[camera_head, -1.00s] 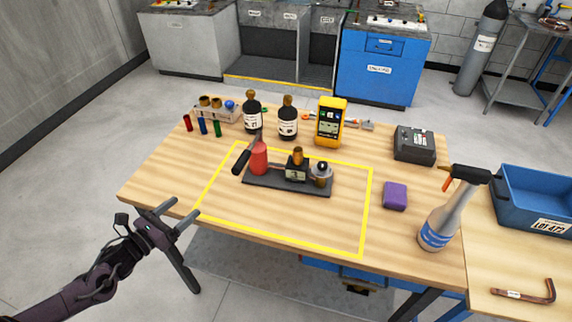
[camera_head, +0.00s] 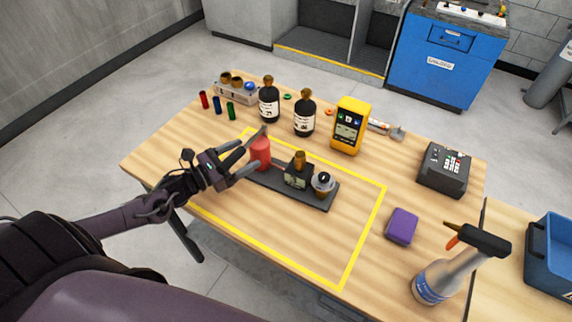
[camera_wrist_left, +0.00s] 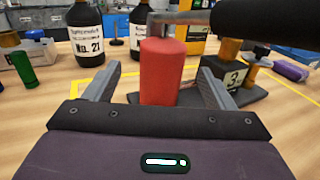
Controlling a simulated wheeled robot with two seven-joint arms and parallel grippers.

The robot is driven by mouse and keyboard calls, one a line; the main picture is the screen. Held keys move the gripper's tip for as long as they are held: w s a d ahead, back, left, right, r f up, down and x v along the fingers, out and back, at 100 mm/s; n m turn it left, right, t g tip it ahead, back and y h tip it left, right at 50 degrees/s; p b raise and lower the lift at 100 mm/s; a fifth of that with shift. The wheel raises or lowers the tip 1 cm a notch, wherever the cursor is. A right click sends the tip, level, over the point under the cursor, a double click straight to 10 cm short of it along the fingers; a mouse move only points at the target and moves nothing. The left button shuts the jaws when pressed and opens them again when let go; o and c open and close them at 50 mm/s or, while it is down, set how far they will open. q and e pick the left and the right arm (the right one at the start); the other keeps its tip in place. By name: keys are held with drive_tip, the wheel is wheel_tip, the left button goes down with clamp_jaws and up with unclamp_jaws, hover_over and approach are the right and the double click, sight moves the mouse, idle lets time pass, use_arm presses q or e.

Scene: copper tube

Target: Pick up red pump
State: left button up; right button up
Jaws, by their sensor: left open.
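The red pump (camera_head: 260,153) stands upright at the left end of a dark base plate (camera_head: 322,198), inside the yellow outline on the table. My left gripper (camera_head: 248,156) is open and close to the pump on its left side. In the left wrist view, the red pump body (camera_wrist_left: 162,72) shows between the two open fingers of my left gripper (camera_wrist_left: 158,85), a little ahead of them. A black handle (camera_wrist_left: 265,20) reaches from the pump's top to the upper right of that view. My right gripper is not in view.
Two dark bottles (camera_head: 304,117), a yellow meter (camera_head: 349,125) and small coloured tubes (camera_head: 217,105) stand behind. A purple block (camera_head: 402,226) and a spray bottle (camera_head: 440,277) are at right.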

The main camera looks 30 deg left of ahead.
sight(260, 143)
use_arm(q)
drive_tip(key=shift+w+d+r, duration=0.2)
drive_tip(key=shift+w, duration=0.2)
drive_tip(key=shift+w+d+r+p, duration=0.2)
drive_tip(key=shift+w+d+p, duration=0.2)
drive_tip(key=shift+w+p, duration=0.2)
drive_tip(key=p+x, duration=0.1)
drive_tip(key=x, duration=0.2)
drive_tip(key=shift+w+d+f, duration=0.2)
drive_tip(key=c, duration=0.6)
clamp_jaws()
drive_tip(key=shift+w+r, duration=0.15)
drive_tip(key=shift+r, duration=0.25)
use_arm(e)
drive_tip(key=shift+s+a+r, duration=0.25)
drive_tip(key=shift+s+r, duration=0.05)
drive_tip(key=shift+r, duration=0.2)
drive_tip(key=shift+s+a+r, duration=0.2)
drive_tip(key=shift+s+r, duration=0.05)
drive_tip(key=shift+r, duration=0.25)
